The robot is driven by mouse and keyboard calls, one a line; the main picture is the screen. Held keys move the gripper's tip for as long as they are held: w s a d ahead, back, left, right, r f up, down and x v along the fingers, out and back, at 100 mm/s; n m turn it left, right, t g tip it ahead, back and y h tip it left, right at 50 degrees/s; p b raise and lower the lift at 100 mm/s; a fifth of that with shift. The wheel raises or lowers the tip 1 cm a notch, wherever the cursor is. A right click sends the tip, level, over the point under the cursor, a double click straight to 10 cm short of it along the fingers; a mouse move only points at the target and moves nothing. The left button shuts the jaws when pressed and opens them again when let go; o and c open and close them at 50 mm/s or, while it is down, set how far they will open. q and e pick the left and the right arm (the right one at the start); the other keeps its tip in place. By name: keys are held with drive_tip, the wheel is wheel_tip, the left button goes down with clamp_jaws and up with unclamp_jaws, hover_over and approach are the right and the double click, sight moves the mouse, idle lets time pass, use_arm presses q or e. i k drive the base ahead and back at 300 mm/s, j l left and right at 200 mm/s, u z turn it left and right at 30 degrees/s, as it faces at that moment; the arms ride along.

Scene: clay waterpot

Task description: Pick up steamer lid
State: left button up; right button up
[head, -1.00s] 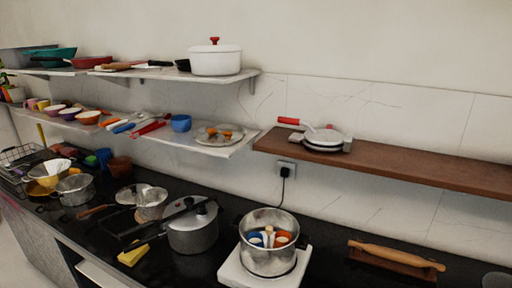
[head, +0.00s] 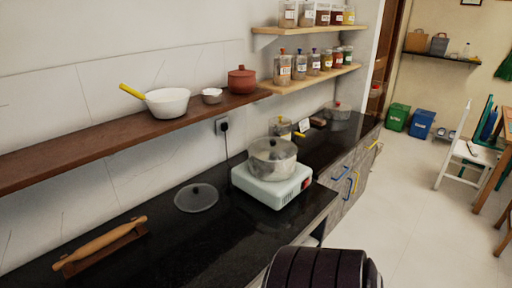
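A round, see-through lid with a dark knob (head: 196,198) lies flat on the black counter, left of a white hot plate (head: 270,187). A metal pot (head: 272,167) stands on the hot plate, and its top looks covered by a clear lid. I cannot tell from looks alone which of these lids is the steamer lid. Neither of my grippers shows in the head view, so I cannot see what they hold.
A rolling pin (head: 104,239) rests on a wooden stand at the left. A wooden shelf (head: 110,142) above holds a white bowl (head: 168,102) and a red-brown pot (head: 242,80). Jars line the shelves behind. Open floor (head: 415,210) lies right of the counter.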

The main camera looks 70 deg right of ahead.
sight(196, 197)
drive_tip(key=z, duration=1.7)
drive_tip(key=l, duration=1.3)
drive_tip(key=u, duration=0.05)
